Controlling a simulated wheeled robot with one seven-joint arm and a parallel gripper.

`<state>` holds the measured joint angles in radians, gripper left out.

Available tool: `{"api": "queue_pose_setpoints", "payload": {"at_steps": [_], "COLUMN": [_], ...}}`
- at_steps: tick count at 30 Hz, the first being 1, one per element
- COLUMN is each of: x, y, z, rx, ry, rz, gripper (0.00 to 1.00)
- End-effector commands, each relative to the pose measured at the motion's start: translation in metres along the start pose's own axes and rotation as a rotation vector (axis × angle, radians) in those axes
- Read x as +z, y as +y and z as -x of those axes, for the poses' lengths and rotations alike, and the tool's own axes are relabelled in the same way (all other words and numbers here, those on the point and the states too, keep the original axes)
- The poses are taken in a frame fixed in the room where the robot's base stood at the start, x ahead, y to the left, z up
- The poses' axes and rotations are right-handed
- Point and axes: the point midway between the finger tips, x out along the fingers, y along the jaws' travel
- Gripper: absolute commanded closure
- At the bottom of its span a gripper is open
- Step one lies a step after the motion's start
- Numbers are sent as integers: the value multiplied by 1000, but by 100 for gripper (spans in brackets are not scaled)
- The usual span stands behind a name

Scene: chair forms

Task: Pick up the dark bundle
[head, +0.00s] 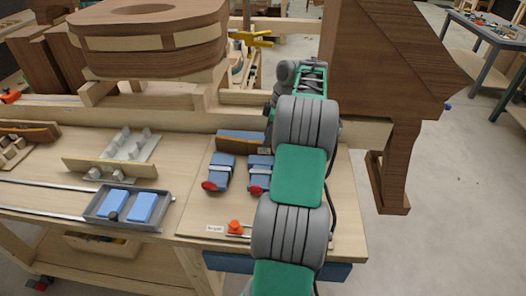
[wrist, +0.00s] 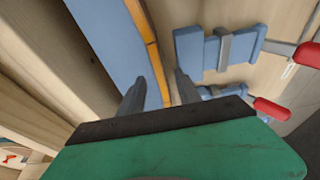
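The dark bundle (head: 238,142) looks like a dark brown, slightly curved strip lying on the pale bench board, behind two blue clamps; my arm hides its right end. In the head view my arm reaches over the board and hides the fingertips. In the wrist view my gripper (wrist: 160,88) has its two fingers apart. A long blue-grey piece (wrist: 112,35) with an orange edge runs down between the fingers. I cannot tell for sure whether it is the bundle. A gap shows between its edge and the right finger.
Two blue clamps with red handles, one at the left (head: 220,172) and one beside my arm (head: 260,172), lie close in front of the bundle. A grey tray (head: 165,219) with blue blocks stands left. A large wooden form (head: 150,38) stands behind.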

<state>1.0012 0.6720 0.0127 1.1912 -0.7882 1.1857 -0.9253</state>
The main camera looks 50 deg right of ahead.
Motion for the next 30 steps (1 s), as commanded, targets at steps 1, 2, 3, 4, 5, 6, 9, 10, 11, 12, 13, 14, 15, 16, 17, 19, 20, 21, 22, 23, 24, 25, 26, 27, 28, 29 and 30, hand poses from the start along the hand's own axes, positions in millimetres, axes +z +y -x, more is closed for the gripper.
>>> {"api": "queue_pose_setpoints", "payload": {"at_steps": [1, 2, 3, 4, 5, 6, 9, 10, 11, 12, 13, 14, 15, 16, 17, 19, 20, 21, 22, 23, 24, 25, 26, 27, 28, 29, 30], "x": [-2, -2, -2, -2, -2, -2, -3, -3, -3, -4, -4, -4, -4, -4, -4, -4, -4, -4, -4, -4, -4, -4, -4, -4, -4, -4, -4], "y": [-1, -1, -1, 0, 0, 0, 0, 0, 0, 0, 0, 0, 0, 0, 0, 0, 0, 0, 0, 0, 0, 0, 0, 0, 0, 0, 0], "z": [-10, -15, -20, -23, -25, -27, -27, -27, -27, -27, -27, -27, -27, -27, -27, -27, -27, -27, -27, -27, -27, -27, -27, -27, -27, -27, -27], "rx": [-5, -5, -4, -3, -3, -2, -1, -1, -2, -2, -2, -2, -2, -2, -2, -2, -2, -2, -2, -2, -2, -2, -2, -2, -2, -2, -2], "ry": [0, 1, 1, 0, 0, 0, 0, 0, 0, 0, 0, 0, 0, 0, 0, 0, 0, 0, 0, 0, 0, 0, 0, 0, 0, 0, 0], "rz": [1, 1, 2, 1, 2, 3, 3, 3, 3, 4, 5, 5, 4, 4, 4, 4, 4, 4, 4, 4, 4, 4, 4, 4, 4, 4, 4], "gripper": [60, 60, 60, 60, 60, 60, 60, 60, 60, 62, 64, 67, 70, 72, 75, 80, 83, 86, 89, 91, 94, 97, 99, 100, 100, 100, 100]}}
